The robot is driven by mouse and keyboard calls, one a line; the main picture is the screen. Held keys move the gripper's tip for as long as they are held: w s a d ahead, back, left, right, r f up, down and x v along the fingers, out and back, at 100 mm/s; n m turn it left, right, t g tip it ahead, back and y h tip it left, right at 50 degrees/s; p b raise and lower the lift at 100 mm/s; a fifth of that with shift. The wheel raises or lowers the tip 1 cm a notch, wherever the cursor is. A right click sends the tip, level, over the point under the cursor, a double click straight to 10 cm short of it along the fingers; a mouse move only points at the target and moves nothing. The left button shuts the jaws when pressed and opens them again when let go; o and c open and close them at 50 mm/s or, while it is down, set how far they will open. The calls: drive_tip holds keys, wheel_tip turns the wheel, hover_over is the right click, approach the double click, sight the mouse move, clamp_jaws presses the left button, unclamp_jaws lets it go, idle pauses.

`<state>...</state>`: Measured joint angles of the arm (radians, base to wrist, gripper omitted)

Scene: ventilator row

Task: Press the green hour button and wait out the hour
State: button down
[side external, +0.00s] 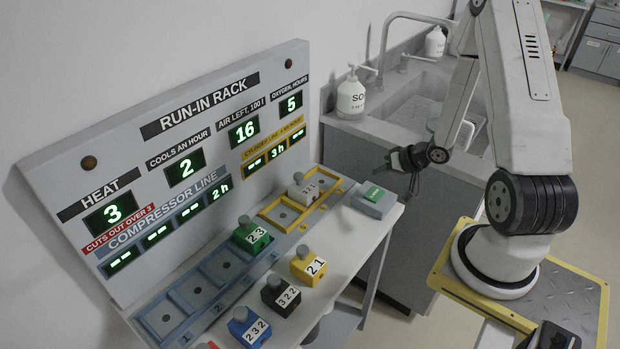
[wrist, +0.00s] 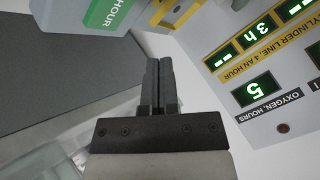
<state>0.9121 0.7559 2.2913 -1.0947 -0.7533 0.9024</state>
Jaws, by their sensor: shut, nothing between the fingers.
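The green hour button (side external: 375,193) sits on a grey box at the right end of the bench. In the wrist view the green button (wrist: 112,15) shows at the top left, cut by the frame edge, with "HOUR" on it. My gripper (side external: 390,160) is shut and empty. It hangs above and behind the button box in the side view, apart from it. Its closed fingers (wrist: 158,62) point up in the wrist view, right of and below the button. The run-in rack (side external: 290,62) reads heat 3, cools an hour 2, air left 16, oxygen hours 5.
A green block (side external: 250,234) sits in the compressor row, which shows 2h; a pale block (side external: 303,188) sits in the yellow cylinder row, showing 3h. Yellow (side external: 308,266), black (side external: 281,296) and blue (side external: 249,328) blocks stand in front. A soap bottle (side external: 351,97) stands behind.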

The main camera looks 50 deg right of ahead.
sight(377, 195)
drive_tip(key=shift+f, duration=2.4)
drive_tip(key=shift+f, duration=0.8)
idle(1.2)
drive_tip(key=shift+r, duration=0.1)
idle(0.3)
drive_tip(key=shift+r, duration=0.7)
drive_tip(key=shift+r, duration=0.1)
drive_tip(key=shift+r, duration=2.4)
